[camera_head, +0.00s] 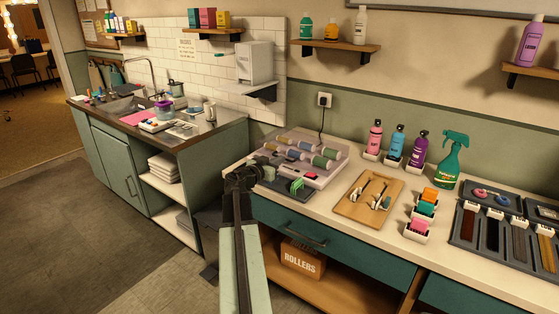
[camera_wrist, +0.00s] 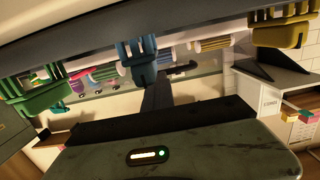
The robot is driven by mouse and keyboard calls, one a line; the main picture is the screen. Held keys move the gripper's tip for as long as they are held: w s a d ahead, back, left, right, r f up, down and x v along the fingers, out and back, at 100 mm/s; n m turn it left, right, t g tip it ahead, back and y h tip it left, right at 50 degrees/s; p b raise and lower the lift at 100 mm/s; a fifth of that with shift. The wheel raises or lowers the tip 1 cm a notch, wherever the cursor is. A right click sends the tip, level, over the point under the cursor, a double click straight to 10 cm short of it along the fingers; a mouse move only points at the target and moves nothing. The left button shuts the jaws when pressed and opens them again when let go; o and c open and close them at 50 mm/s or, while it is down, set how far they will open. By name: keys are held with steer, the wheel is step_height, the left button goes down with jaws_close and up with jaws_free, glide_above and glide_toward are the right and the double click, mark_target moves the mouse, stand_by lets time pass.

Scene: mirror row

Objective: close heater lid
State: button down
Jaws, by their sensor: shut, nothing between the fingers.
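The roller heater (camera_head: 318,182) is a pale grey unit with several coloured rollers in rows, on the counter left of the wooden board. Its raised back part stands near the wall; I cannot clearly make out the lid's outline or its exact angle. My gripper (camera_head: 245,176) is at the heater's left front edge, shut and empty. I cannot tell whether it touches the heater. In the wrist view my gripper (camera_wrist: 156,95) is a dark shape before several rollers, with a green clip (camera_wrist: 40,92), a blue clip (camera_wrist: 142,62) and a yellow clip (camera_wrist: 284,34) close by.
A wooden board (camera_head: 352,209) with metal tools lies right of the heater. Several bottles (camera_head: 397,143) and a green spray bottle (camera_head: 452,160) stand farther right. A sink counter (camera_head: 205,137) is on the left, with grey floor (camera_head: 60,215) in front. A drawer (camera_head: 330,243) is below the heater.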

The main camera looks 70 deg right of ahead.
mark_target(278, 152)
steer(key=shift+r+p, duration=0.35)
steer(key=shift+p, duration=0.1)
steer(key=r+p, duration=0.3)
steer(key=shift+w+a, duration=0.15)
steer(key=shift+a, duration=0.05)
steer(key=f+v, duration=0.1)
steer(key=v, duration=0.9)
steer(key=shift+w+f+b+x, duration=0.15)
steer(key=shift+b+x, duration=0.15)
steer(key=shift+x, duration=1.55)
steer(key=shift+w+b+x, duration=0.1)
steer(key=shift+b+x, duration=0.15)
steer(key=shift+x, duration=1.65)
steer(key=shift+w+f+b+x, duration=0.15)
steer(key=shift+b+x, duration=0.15)
steer(key=shift+x, duration=1.55)
